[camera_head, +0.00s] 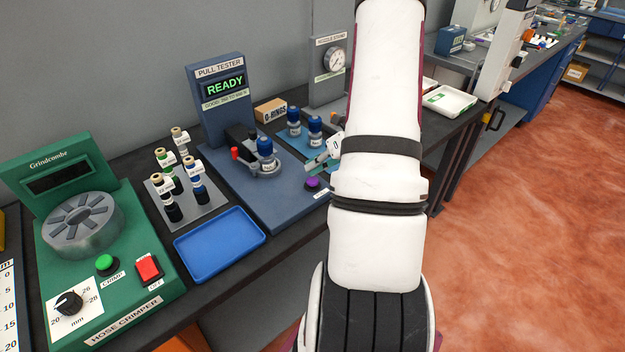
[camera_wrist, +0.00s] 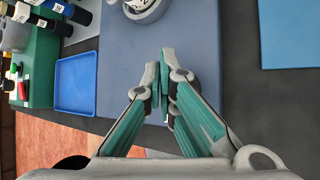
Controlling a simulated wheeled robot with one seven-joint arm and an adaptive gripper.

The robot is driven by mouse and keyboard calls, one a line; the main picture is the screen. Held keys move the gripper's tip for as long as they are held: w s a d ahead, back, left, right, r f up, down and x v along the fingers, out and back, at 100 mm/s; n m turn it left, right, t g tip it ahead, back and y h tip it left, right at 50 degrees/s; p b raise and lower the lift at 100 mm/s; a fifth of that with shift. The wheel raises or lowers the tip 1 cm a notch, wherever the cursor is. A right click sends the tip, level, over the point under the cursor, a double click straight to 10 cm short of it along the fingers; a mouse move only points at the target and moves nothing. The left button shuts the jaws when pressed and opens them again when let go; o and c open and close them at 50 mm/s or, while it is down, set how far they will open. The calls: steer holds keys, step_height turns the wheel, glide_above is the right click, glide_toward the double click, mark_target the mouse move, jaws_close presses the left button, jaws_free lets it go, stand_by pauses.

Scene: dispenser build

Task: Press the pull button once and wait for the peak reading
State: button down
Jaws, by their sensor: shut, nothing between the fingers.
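The pull tester (camera_head: 222,108) is a dark blue unit with an upright panel whose green display (camera_head: 226,86) reads READY. A purple button (camera_head: 312,184) sits near the front right of its base plate (camera_head: 272,204), with a small label beside it. A blue-capped fitting (camera_head: 266,150) stands in the tester's holder beside a red-tipped part. My gripper (camera_head: 311,166) is shut and empty, just above and behind the button in the head view. In the wrist view my gripper (camera_wrist: 164,78) is over the blue base plate; the button does not show there and may be hidden by the fingers.
A green hose crimper (camera_head: 62,226) stands at the left. Between it and the tester are a rack of hose pieces (camera_head: 186,214) and an empty blue tray (camera_head: 219,244). More blue-capped fittings (camera_head: 315,128), an O-rings box (camera_head: 270,110) and a gauge stand (camera_head: 329,72) are behind.

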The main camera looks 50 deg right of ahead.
mark_target(314, 178)
steer(key=shift+f, duration=0.15)
stand_by(0.3)
steer(key=shift+f+b, duration=0.3)
steer(key=shift+f+b, duration=0.4)
steer(key=shift+f, duration=0.15)
stand_by(0.7)
steer(key=shift+r, duration=0.15)
steer(key=shift+r+p, duration=0.6)
steer(key=shift+r, duration=0.25)
steer(key=shift+r, duration=0.1)
steer(key=shift+r+p, duration=1.5)
steer(key=shift+r, duration=0.9)
